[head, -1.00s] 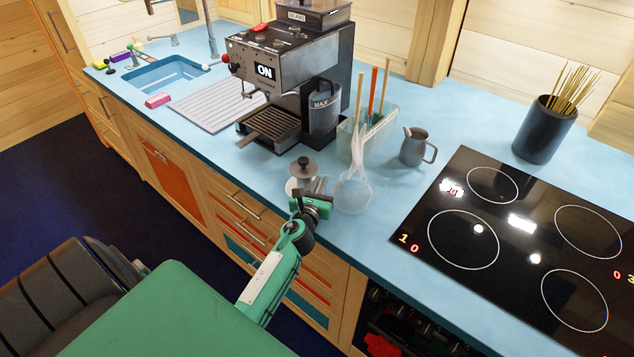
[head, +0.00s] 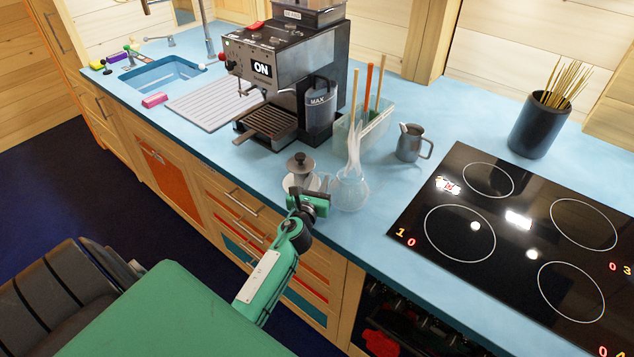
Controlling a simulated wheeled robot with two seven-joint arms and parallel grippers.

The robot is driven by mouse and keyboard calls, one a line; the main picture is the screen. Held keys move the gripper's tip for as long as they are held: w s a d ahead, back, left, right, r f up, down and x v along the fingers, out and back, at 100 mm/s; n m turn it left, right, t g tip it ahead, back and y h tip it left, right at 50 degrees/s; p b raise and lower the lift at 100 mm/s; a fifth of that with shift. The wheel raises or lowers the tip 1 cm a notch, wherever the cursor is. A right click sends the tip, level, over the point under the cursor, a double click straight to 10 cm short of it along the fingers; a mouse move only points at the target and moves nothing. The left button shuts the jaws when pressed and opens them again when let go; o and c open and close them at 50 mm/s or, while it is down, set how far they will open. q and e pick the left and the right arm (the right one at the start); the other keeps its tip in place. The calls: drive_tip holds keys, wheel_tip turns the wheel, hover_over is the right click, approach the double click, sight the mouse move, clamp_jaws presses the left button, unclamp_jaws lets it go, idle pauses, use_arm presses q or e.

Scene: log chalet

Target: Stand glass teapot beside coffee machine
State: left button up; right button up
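A round clear glass vessel, which looks like the glass teapot (head: 350,192), stands on the blue counter near its front edge, with pale steam above it. The coffee machine (head: 283,62) stands further back and to the left, its sign reading ON. My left gripper (head: 326,186) is at the counter's front edge, close to the left side of the glass vessel. Its green body hides part of the fingers, so I cannot tell whether they are open or touch the glass. My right gripper is not in view.
A dark-lidded pot (head: 300,172) stands close behind my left gripper. A clear holder with sticks (head: 364,128) and a grey jug (head: 412,143) stand behind the glass vessel. The black hob (head: 520,225) is to the right. A ribbed drainboard (head: 212,108) lies left of the machine.

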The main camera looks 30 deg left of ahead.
use_arm(q)
drive_tip(key=shift+s+d+f, duration=0.1)
drive_tip(key=shift+s+f, duration=0.05)
drive_tip(key=shift+f, duration=0.3)
drive_tip(key=shift+s+d+f, duration=0.1)
drive_tip(key=shift+f, duration=0.35)
drive_tip(key=shift+r+p, duration=0.4)
drive_tip(key=shift+p, duration=0.05)
drive_tip(key=shift+w+a+r+p, duration=0.1)
drive_tip(key=shift+r+p, duration=0.25)
drive_tip(key=shift+p, duration=0.1)
drive_tip(key=shift+s+d+f+b, duration=0.15)
drive_tip(key=shift+s+f+b, duration=0.1)
drive_tip(key=shift+s, duration=0.15)
drive_tip(key=shift+s+d+f+b, duration=0.15)
drive_tip(key=shift+s+b, duration=0.1)
drive_tip(key=shift+s, duration=0.15)
drive_tip(key=v, duration=0.2)
drive_tip(key=b+v, duration=0.1)
drive_tip(key=v, duration=0.2)
drive_tip(key=r+v, duration=0.1)
drive_tip(key=v, duration=0.2)
drive_tip(key=shift+s, duration=0.3)
drive_tip(key=shift+s+d+r+b, duration=0.2)
drive_tip(key=shift+s+b, duration=0.1)
drive_tip(key=shift+s, duration=0.4)
